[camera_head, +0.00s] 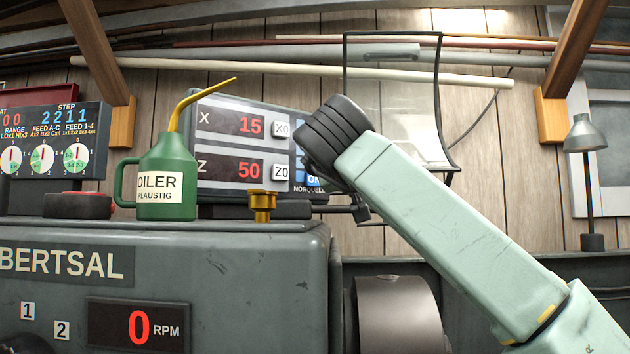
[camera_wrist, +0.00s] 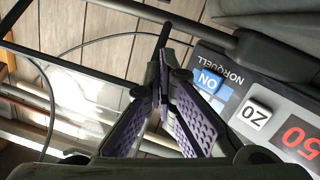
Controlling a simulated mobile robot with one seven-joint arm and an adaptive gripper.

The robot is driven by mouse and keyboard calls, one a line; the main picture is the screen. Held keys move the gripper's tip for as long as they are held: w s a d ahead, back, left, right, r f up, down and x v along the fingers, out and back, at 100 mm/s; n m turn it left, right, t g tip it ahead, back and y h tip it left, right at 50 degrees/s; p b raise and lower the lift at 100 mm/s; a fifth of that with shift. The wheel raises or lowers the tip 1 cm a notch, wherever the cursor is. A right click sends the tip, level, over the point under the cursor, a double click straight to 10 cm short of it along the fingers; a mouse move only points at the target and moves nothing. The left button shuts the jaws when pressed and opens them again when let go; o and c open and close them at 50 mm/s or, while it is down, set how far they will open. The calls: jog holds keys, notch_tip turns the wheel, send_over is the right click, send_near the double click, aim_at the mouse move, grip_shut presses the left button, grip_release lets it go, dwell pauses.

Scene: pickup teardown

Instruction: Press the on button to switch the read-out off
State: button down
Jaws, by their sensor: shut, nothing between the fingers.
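The read-out (camera_head: 228,118) is a grey panel with red lit figures, X 15 and Z 50, so it is on. Its blue on button (camera_head: 314,182) shows at the panel's lower right, partly covered by my wrist. In the wrist view the on button (camera_wrist: 209,82) is upside down and clear, with the label NORQUELL beside it. My gripper (camera_wrist: 163,58) is shut and empty, its purple-padded fingers meeting left of the button in that view. The fingertips appear apart from the button; the exact gap cannot be told. In the head view my wrist hides most of the fingers.
A green oiler (camera_head: 167,178) with a yellow spout stands left of the read-out on the grey machine housing (camera_head: 230,262). A brass cup (camera_head: 262,206) stands in front. A clear framed guard (camera_head: 400,108) hangs behind my arm. A lamp (camera_head: 586,150) is at right.

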aim_at(313, 180)
jog(key=w+a, duration=0.1)
jog(key=w+a+p, duration=0.1)
jog(key=w, duration=0.1)
jog(key=w+a+p, duration=0.1)
jog(key=w+a, duration=0.1)
jog(key=shift+w+a+r, duration=0.1)
jog(key=shift+r, duration=0.3)
jog(key=shift+w+a+f+p, duration=0.3)
jog(key=shift+w+a+p, duration=0.25)
jog(key=shift+w, duration=0.2)
jog(key=shift+w+a+r+p, duration=0.15)
jog(key=shift+w+p, duration=0.05)
jog(key=shift+p, duration=0.25)
dwell(0.3)
